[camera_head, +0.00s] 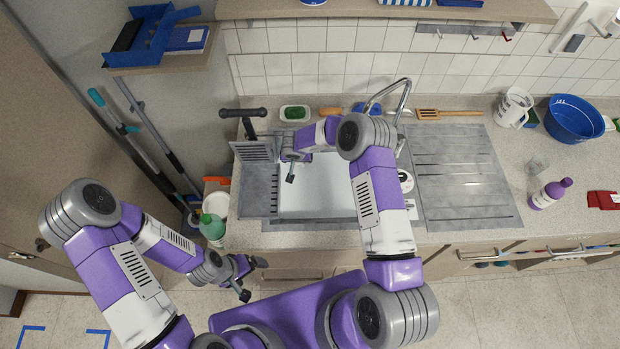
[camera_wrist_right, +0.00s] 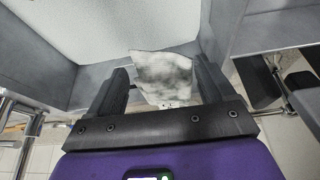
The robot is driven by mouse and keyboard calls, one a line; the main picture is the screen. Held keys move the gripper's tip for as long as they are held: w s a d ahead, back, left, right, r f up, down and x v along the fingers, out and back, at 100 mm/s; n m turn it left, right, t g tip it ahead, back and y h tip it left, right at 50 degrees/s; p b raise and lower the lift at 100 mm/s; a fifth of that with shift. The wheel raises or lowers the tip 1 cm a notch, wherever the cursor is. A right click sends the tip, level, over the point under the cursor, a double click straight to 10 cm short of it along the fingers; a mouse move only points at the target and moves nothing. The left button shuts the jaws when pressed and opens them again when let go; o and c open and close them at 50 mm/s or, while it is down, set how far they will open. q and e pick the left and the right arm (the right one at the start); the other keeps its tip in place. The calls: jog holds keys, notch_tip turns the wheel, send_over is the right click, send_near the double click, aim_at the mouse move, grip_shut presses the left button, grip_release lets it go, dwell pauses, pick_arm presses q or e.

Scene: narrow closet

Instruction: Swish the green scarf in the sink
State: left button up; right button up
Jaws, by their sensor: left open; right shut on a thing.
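My right arm reaches over the sink (camera_head: 330,190), a pale basin in a grey steel surround. My right gripper (camera_head: 291,166) is low over the basin's left part. In the right wrist view, a whitish, grey-mottled piece like cloth (camera_wrist_right: 163,72) shows between the fingers of this gripper (camera_wrist_right: 163,88), which is shut on it. I see no clear green on it, and I cannot make it out in the head view. No green scarf is clearly visible. My left gripper (camera_head: 247,277) is open and empty, in front of the counter and below its edge.
A green-and-white bottle (camera_head: 212,228) stands left of the sink. A faucet (camera_head: 400,100) rises behind the basin, and a ribbed drainboard (camera_head: 460,175) lies to the right. A blue bowl (camera_head: 572,120), white jug (camera_head: 513,107) and purple bottle (camera_head: 550,193) stand farther right.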

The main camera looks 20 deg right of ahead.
jog(key=shift+r, duration=0.1)
jog(key=shift+r, duration=2.4)
